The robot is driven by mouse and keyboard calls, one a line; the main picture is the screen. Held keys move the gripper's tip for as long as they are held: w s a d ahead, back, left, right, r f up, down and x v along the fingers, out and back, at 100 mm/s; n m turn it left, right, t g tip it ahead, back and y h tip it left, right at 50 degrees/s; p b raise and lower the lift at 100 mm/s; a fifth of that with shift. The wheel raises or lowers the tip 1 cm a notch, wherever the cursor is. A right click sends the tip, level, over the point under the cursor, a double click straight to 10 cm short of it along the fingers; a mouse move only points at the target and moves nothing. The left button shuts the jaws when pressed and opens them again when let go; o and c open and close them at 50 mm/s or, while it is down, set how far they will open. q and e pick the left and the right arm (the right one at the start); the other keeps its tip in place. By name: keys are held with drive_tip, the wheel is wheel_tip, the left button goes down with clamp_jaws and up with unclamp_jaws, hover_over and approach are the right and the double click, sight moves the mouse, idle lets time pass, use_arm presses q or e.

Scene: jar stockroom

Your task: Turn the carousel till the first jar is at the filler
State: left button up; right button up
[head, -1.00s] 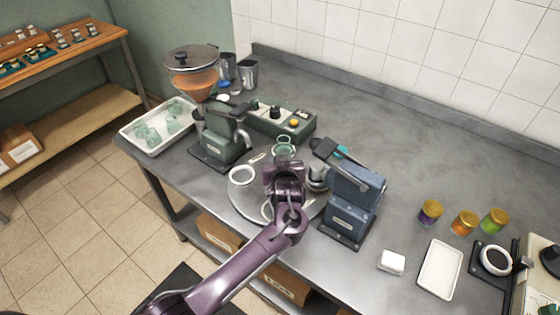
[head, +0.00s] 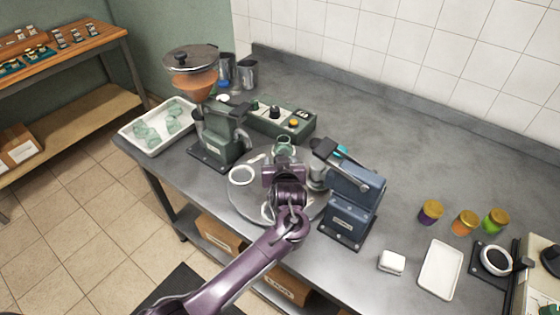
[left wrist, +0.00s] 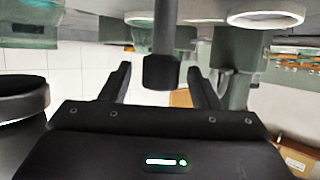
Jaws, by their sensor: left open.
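The carousel (head: 243,203) is a round grey disc near the bench's front edge, bearing white ring nests (head: 241,175). A clear greenish glass jar (head: 283,146) stands at its back side. The green machine with the orange-filled hopper (head: 192,82), apparently the filler, stands at the carousel's left. My left gripper (head: 283,170) is over the middle of the carousel and hides part of it. In the left wrist view my gripper (left wrist: 158,78) is open, with a dark round-ended post (left wrist: 158,45) between its fingers; contact cannot be told. My right gripper is not in view.
A blue machine (head: 352,200) stands close at the carousel's right. A green control box (head: 280,120) is behind it. A white tray of glass jars (head: 152,146) is at left. Lidded jars (head: 431,211) and a white tray (head: 441,270) are at right. The back right bench is clear.

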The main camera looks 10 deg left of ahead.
use_arm(q)
drive_tip(key=v, duration=0.6)
drive_tip(key=shift+s+b, duration=0.3)
drive_tip(key=shift+b, duration=0.1)
drive_tip(key=shift+c, duration=0.3)
